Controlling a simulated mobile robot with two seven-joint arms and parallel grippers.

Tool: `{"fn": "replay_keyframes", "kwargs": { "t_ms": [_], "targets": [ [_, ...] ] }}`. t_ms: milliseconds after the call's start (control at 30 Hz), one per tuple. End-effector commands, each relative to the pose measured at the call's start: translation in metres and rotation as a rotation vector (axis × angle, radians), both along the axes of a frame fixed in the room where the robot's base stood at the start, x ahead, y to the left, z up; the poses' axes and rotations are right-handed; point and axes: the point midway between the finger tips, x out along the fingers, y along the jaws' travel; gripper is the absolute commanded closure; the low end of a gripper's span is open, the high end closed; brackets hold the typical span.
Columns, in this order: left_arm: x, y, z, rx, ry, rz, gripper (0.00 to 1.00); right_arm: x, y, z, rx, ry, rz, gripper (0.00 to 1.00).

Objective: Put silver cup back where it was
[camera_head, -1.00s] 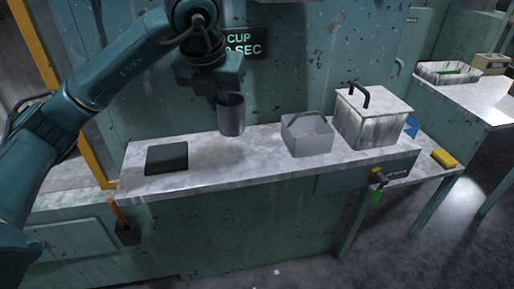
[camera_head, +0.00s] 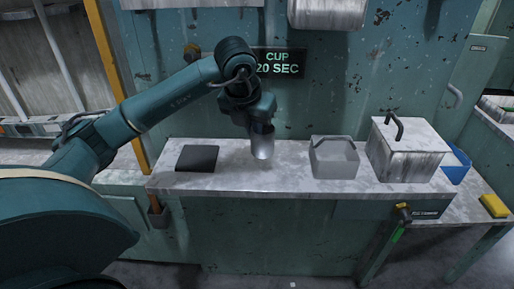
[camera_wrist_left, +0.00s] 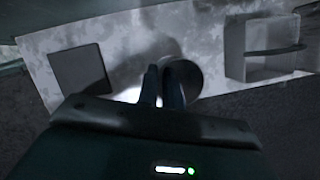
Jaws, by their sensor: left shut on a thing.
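The silver cup (camera_head: 263,145) is a plain metal cylinder held upright, or nearly so, over the pale worktop. My left gripper (camera_head: 260,122) is above it and shut on it, at the cup's upper part. In the left wrist view the two fingers (camera_wrist_left: 163,88) close at the cup's wall, and the cup's round rim (camera_wrist_left: 183,78) shows beside them. A dark square pad (camera_head: 197,158) lies on the worktop to the left of the cup. It also shows in the left wrist view (camera_wrist_left: 82,70). Whether the cup touches the worktop is hard to tell. My right gripper is not seen.
The worktop (camera_head: 290,185) has a grey open bin with a handle (camera_head: 334,160) right of the cup. Further right are a lidded metal box (camera_head: 408,152), a blue container (camera_head: 456,167) and a yellow block (camera_head: 494,206). A sign reading "CUP 20 SEC" (camera_head: 278,62) hangs behind.

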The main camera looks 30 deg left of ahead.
Motion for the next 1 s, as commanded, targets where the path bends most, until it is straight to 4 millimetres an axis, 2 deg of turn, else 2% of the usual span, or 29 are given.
{"fn": "replay_keyframes", "kwargs": {
  "t_ms": [233, 400, 767, 800, 1000],
  "targets": [
    [0.000, 0.000, -0.022, 0.000, 0.001, 0.001, 1.00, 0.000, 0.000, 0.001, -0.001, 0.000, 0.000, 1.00],
    [0.000, 0.000, -0.045, 0.000, 0.001, 0.001, 1.00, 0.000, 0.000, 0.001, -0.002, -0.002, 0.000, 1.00],
    [0.000, 0.000, -0.052, 0.000, -0.002, 0.001, 1.00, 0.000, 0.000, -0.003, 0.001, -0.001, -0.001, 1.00],
    [0.000, 0.000, -0.052, 0.000, -0.002, 0.001, 0.92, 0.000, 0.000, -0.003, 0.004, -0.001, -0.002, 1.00],
    [0.000, 0.000, -0.051, 0.000, -0.001, 0.001, 0.76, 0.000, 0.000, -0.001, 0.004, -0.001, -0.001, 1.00]
  ]
}}
